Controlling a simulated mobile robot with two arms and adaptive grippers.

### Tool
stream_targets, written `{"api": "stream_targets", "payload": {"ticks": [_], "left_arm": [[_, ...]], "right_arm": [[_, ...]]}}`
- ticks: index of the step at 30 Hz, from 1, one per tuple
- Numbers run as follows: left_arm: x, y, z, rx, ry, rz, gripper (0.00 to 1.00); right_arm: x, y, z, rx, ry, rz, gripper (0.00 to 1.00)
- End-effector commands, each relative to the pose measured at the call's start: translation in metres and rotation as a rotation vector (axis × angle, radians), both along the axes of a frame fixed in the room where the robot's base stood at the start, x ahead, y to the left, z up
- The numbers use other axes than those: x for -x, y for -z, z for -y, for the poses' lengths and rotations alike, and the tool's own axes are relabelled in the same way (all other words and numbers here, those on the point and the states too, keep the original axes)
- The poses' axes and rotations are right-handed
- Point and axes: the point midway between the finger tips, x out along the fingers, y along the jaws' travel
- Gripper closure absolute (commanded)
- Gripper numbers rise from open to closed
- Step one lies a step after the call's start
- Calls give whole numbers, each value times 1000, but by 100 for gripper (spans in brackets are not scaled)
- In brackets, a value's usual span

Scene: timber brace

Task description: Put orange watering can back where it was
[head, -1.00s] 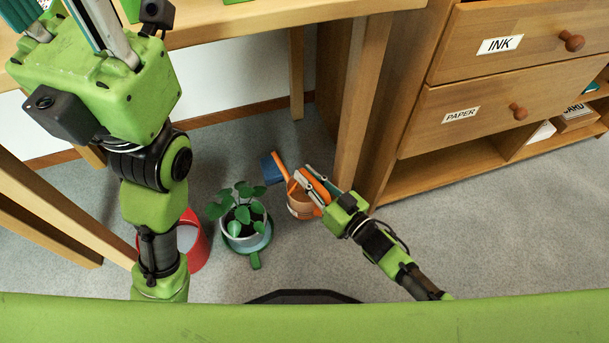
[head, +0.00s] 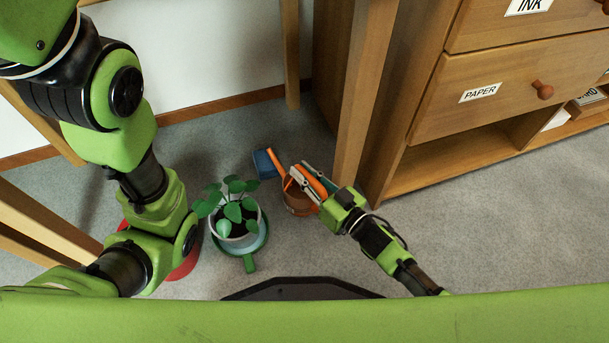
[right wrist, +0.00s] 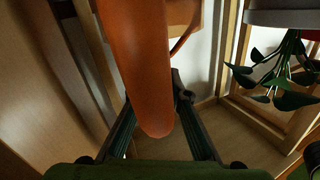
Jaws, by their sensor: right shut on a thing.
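The orange watering can (head: 297,201) is low over or on the grey carpet beside the desk leg; I cannot tell whether it touches the floor. A blue piece (head: 265,163) shows at the end of its orange spout. My right gripper (head: 302,171) reaches in from the right and is shut on the can. In the right wrist view a curved orange part of the can (right wrist: 141,75) lies between the two fingers and hides what is behind it. My left arm crosses the left side of the head view; its gripper is out of the picture.
A potted plant (head: 236,209) in a teal-green holder stands close left of the can. A red container (head: 186,262) is partly hidden behind my left arm. A wooden leg (head: 361,110) and a drawer cabinet (head: 470,100) stand right of the can. Carpet is clear at lower right.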

Motion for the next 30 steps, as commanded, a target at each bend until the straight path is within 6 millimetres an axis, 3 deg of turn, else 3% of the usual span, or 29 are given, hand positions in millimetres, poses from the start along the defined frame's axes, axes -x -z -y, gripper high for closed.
{"api": "stream_targets", "payload": {"ticks": [11, 12, 24, 27, 30], "left_arm": [[1, 2, 0, 0, 0, 2, 68], [1, 1, 0, 0, 0, 2, 68], [1, -3, 0, 0, 0, 3, 68], [1, -10, 0, 1, 2, 6, 68], [-18, -8, -1, 2, 1, -48, 68]], "right_arm": [[0, 2, 0, -1, -1, 2, 100], [0, 2, 0, -1, -1, 1, 77], [0, -3, 0, -1, 0, 1, 77], [11, -3, 9, 1, 0, -3, 77], [26, -6, 21, 0, 0, -5, 77]]}}
